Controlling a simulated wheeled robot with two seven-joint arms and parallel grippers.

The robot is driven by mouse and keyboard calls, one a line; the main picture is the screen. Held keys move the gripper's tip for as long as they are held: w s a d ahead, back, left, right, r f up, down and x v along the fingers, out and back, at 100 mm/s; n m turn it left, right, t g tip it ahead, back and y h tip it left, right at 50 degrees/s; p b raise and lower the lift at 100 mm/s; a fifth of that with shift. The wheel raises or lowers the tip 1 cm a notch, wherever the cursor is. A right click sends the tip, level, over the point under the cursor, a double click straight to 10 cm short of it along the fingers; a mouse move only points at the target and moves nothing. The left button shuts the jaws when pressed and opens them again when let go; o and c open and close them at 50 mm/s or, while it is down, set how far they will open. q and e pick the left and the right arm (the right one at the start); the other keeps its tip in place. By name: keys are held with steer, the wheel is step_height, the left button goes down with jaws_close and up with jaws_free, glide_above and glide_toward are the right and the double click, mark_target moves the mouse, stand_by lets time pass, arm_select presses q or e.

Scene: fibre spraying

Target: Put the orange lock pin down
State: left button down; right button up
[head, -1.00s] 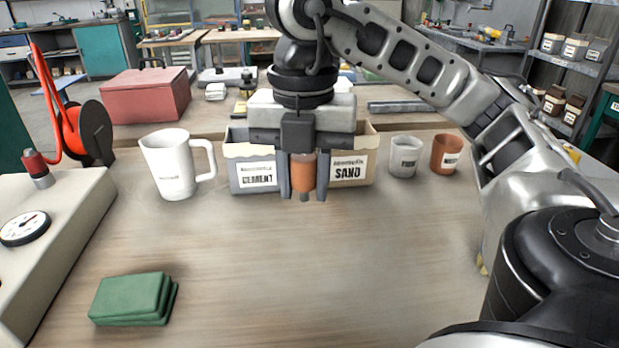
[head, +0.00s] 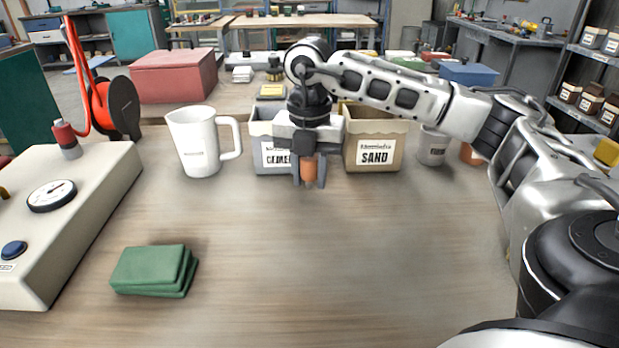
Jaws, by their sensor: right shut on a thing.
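The orange lock pin (head: 308,169) is upright between the fingers of my right gripper (head: 308,178). The gripper points down and is shut on the pin. It is in front of the cement box (head: 272,161) and the sand box (head: 374,150), near the gap between them. The pin's lower tip shows below the orange body. I cannot tell whether the tip touches the table (head: 330,260). My left gripper is not in the head view.
A white mug (head: 198,142) stands left of the boxes. A grey cup (head: 432,147) and an orange-brown cup (head: 471,154) stand right, partly behind my arm. Green folded cloths (head: 150,268) lie front left. A beige gauge unit (head: 90,190) fills the left edge. The table's middle is clear.

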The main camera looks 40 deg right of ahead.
steer(key=shift+f, duration=0.65)
steer(key=shift+f, duration=0.25)
steer(key=o, duration=1)
steer(key=shift+r, duration=0.1)
steer(key=shift+r, duration=0.1)
step_height(320, 180, up, 12)
steer(key=shift+r+p, duration=0.1)
steer(key=shift+p, duration=0.95)
